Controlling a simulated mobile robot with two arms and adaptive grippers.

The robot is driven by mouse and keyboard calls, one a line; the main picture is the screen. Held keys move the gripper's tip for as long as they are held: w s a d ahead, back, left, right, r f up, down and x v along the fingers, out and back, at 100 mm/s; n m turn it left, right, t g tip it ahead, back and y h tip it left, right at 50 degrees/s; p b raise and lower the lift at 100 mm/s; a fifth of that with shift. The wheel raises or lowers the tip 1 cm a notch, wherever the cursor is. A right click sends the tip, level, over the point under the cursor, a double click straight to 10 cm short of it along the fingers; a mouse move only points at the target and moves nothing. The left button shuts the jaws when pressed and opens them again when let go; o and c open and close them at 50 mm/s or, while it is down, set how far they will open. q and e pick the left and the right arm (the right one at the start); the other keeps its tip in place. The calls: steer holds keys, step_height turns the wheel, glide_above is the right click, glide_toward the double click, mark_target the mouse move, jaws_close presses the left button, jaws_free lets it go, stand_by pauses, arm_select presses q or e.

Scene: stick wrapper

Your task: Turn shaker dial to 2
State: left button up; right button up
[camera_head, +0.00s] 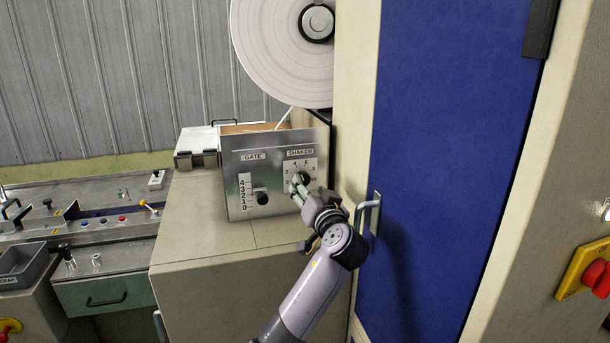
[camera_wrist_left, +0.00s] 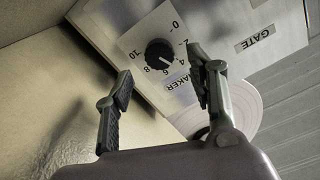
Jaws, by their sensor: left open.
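The black shaker dial (camera_head: 303,178) sits on the right half of the metal control box's front, under the SHAKER label. In the left wrist view the dial (camera_wrist_left: 158,52) shows with its number scale. Its white pointer line seems to aim down-right, near the 6; the exact setting is hard to read. My left gripper (camera_head: 298,192) is just in front of the dial. In the wrist view my left gripper (camera_wrist_left: 159,63) is open, with a finger on either side of the dial's line of sight and nothing held. Contact cannot be told. My right gripper is not in view.
A black GATE knob (camera_head: 262,197) is on the same metal box (camera_head: 238,170), left of the dial. A blue cabinet door (camera_head: 450,150) with a metal handle (camera_head: 370,207) stands close on the right. A large white roll (camera_head: 275,50) hangs above. A red switch (camera_head: 596,279) is far right.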

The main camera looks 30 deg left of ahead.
mark_target(304, 180)
arm_select(q)
steer(key=p+x, duration=0.1)
steer(key=x, duration=0.4)
steer(key=shift+c, duration=0.5)
steer(key=c, duration=1)
